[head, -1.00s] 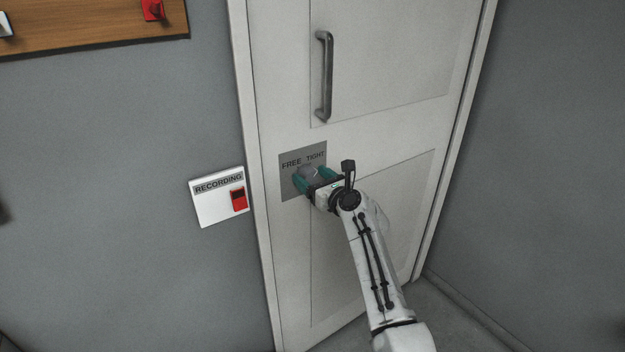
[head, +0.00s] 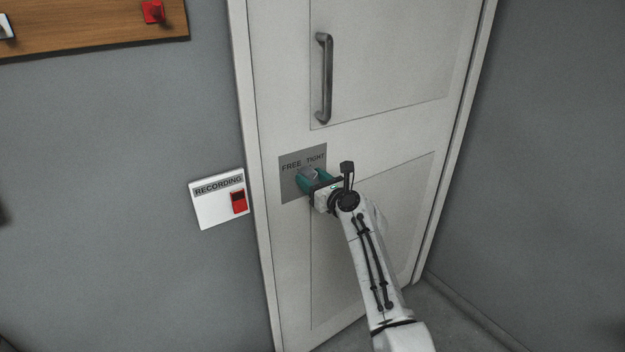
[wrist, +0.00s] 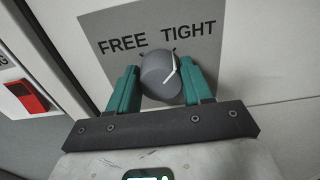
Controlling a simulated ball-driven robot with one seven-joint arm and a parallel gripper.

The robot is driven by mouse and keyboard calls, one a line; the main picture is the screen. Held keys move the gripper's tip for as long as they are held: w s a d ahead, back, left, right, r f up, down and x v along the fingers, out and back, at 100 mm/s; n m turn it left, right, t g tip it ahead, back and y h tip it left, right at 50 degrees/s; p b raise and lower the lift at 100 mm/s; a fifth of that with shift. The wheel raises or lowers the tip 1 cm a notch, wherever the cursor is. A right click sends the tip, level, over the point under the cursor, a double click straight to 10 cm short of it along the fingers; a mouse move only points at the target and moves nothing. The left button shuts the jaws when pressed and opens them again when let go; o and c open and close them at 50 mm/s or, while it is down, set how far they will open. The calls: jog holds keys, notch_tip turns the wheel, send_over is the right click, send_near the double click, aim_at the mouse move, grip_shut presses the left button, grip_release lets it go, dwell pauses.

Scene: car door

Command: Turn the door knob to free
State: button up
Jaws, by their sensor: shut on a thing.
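The door knob (wrist: 158,76) is a round grey knob with a white pointer line, on a grey plate (wrist: 205,30) marked FREE on the left and TIGHT on the right. In the wrist view the white line slants up toward the TIGHT side. The knob also shows in the head view (head: 311,173), partly covered by my gripper. My gripper (wrist: 160,80) has teal fingers on both sides of the knob and is shut on it. The plate sits on the white door (head: 385,135).
A vertical metal handle (head: 323,78) is on the door above the plate. A white RECORDING panel with a red switch (head: 238,201) is on the wall left of the door. A wooden board (head: 90,28) hangs at upper left. Grey wall stands at right.

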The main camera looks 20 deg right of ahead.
jog(key=shift+n, duration=0.5)
jog(key=n+b, duration=0.1)
jog(key=n, duration=0.2)
jog(key=shift+a+n, duration=0.1)
jog(key=shift+n, duration=0.2)
jog(key=n+b, duration=0.2)
jog(key=n, duration=0.2)
jog(key=shift+a+f+n, duration=0.1)
jog(key=shift+f+n, duration=0.05)
jog(key=shift+n, duration=0.15)
jog(key=shift+a+f+n+b, duration=0.1)
jog(key=shift+n+b, duration=1.2)
jog(key=shift+n, duration=0.85)
jog(key=shift+a+n+b, duration=0.1)
jog(key=shift+n+b, duration=1.2)
jog(key=shift+n, duration=0.85)
jog(key=shift+s, duration=0.1)
jog(key=o, duration=1)
jog(key=shift+o, duration=0.2)
jog(key=shift+d, duration=0.1)
